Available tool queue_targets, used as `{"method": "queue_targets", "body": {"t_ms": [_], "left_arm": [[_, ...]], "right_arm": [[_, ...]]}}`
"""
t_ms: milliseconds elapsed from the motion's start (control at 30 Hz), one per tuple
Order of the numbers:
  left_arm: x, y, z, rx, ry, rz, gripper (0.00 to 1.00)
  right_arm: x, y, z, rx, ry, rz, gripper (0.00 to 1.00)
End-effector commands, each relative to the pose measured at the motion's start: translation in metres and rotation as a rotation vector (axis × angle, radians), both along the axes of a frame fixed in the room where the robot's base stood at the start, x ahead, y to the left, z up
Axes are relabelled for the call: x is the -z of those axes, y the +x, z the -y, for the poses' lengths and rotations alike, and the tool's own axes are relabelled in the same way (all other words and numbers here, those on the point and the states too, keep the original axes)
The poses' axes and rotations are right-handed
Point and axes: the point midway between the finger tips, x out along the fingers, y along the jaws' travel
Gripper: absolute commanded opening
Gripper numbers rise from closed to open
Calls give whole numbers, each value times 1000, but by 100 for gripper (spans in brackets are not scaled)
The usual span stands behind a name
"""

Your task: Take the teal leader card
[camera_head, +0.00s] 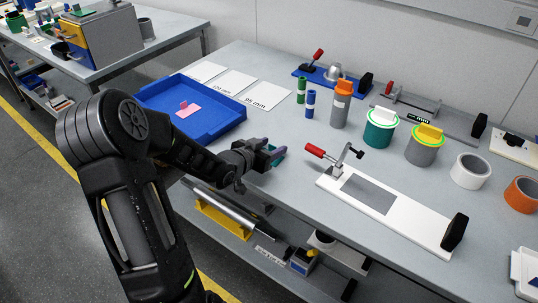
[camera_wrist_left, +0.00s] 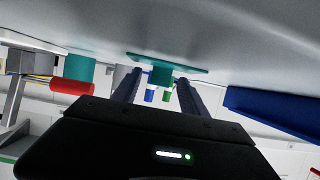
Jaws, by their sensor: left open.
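The teal leader card (camera_wrist_left: 190,68) lies flat on the grey bench top, with a small teal tab (camera_wrist_left: 161,76) standing out from it. In the head view only a bit of teal (camera_head: 280,152) shows beside the fingers; my gripper hides the rest. My left gripper (camera_head: 272,157) is open, low over the front part of the bench. In the left wrist view its two fingers (camera_wrist_left: 159,88) lie on either side of the tab, with gaps visible; contact cannot be told. My right gripper is not in view.
A blue tray (camera_head: 150,96) with a pink card (camera_head: 187,108) stands left of the gripper. A white board (camera_head: 420,229) with a red-handled clamp (camera_head: 316,151) is close on the right. Small green (camera_head: 301,90) and blue (camera_head: 310,104) cylinders and several canisters stand behind.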

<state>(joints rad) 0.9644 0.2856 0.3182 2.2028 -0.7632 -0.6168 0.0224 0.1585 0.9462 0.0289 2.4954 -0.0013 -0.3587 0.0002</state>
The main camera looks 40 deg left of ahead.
Motion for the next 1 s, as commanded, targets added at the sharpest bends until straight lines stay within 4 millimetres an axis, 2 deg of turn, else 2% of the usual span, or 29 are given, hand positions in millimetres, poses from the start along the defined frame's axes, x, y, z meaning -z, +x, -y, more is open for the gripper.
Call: {"method": "queue_targets", "body": {"t_ms": [133, 700, 1000], "left_arm": [[5, 10, 0, 0, -1, 0, 51], [4, 9, 0, 0, 0, 0, 51], [4, 9, 0, 0, 0, 0, 26]], "right_arm": [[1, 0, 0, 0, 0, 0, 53], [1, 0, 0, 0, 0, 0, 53], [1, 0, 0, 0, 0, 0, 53]]}}
